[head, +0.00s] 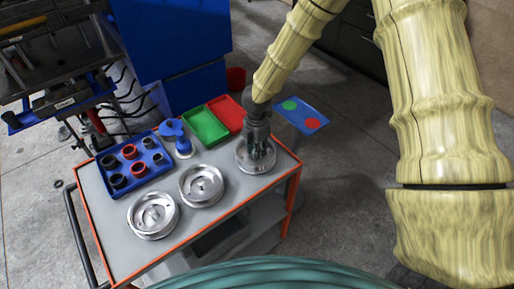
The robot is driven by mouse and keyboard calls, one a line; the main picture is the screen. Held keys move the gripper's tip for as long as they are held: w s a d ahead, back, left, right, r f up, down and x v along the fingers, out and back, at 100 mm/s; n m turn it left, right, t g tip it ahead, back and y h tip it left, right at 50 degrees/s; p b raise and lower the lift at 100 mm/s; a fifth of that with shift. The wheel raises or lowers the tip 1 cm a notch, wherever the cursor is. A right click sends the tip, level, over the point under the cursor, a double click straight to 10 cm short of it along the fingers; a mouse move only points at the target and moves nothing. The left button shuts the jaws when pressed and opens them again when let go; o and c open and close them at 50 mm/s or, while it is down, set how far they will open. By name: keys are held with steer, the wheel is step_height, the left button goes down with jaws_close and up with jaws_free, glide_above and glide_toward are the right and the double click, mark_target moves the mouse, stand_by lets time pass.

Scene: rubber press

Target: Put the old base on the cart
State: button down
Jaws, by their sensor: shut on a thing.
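The cart (228,216) has a grey top with an orange rim. My gripper (258,155) points down over the cart's right end and is shut on a round silver base (256,167). The fingers cover the base's middle; its rim shows around them. The base is at or just above the cart top; I cannot tell if it touches. Two similar silver bases, one at the front left (153,215) and one in the middle (202,186), lie on the cart. No mark shows which base is the old one.
A blue tray (124,185) with black and red rings, a blue tool (178,138), a green bin (205,127) and a red bin (227,113) line the cart's back. A blue panel with green and red discs (304,116) is beyond. The press (60,60) stands at upper left.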

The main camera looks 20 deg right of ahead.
steer(key=c, duration=1.2)
jaws_free()
steer(key=shift+c, duration=0.2)
steer(key=shift+r, duration=0.15)
step_height(320, 180, up, 12)
steer(key=b, duration=0.4)
